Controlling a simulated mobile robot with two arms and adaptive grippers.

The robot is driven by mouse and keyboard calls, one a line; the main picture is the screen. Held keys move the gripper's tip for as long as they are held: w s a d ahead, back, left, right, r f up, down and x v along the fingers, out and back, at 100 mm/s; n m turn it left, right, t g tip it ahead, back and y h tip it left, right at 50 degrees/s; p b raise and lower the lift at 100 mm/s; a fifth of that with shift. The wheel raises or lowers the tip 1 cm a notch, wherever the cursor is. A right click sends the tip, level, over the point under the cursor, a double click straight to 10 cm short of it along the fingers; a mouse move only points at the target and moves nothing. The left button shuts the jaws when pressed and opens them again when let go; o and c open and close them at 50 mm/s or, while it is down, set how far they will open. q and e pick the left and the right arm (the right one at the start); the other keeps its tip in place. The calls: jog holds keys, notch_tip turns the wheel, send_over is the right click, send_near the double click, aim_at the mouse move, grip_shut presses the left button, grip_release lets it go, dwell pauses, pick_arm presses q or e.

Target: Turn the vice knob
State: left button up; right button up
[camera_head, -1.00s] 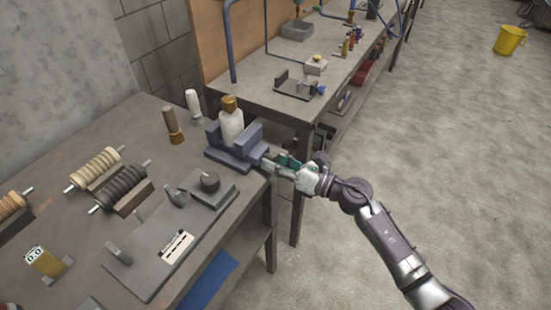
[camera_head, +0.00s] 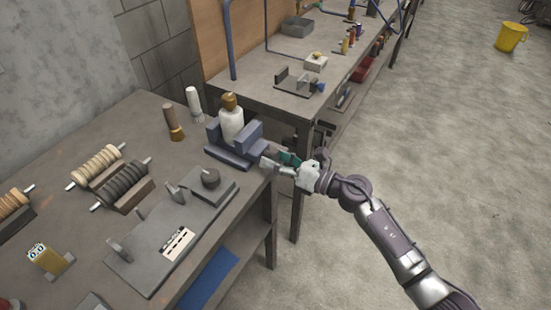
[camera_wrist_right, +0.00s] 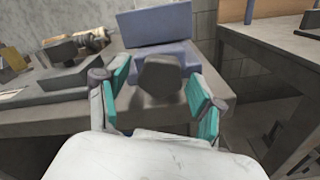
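The blue-grey vice (camera_head: 228,155) stands at the right corner of the near bench, with a white bottle with a brown cap (camera_head: 232,122) between its jaws. In the right wrist view the vice (camera_wrist_right: 158,27) is straight ahead. Its dark grey, many-sided knob (camera_wrist_right: 161,77) faces me. My right gripper (camera_head: 270,160) is at the vice's right side, beyond the bench edge. In the wrist view its teal-padded fingers (camera_wrist_right: 162,92) are open, one on each side of the knob, with gaps visible on both sides. In the head view the knob is not clearly visible. My left gripper is out of view.
The near bench (camera_head: 75,190) also holds a grey metal plate (camera_head: 150,255), coil spools (camera_head: 122,184) and upright tools (camera_head: 172,122). A second bench (camera_head: 250,85) stands close behind the vice. Open floor (camera_head: 450,160) lies to the right.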

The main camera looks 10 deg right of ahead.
jog(key=v, duration=1.2)
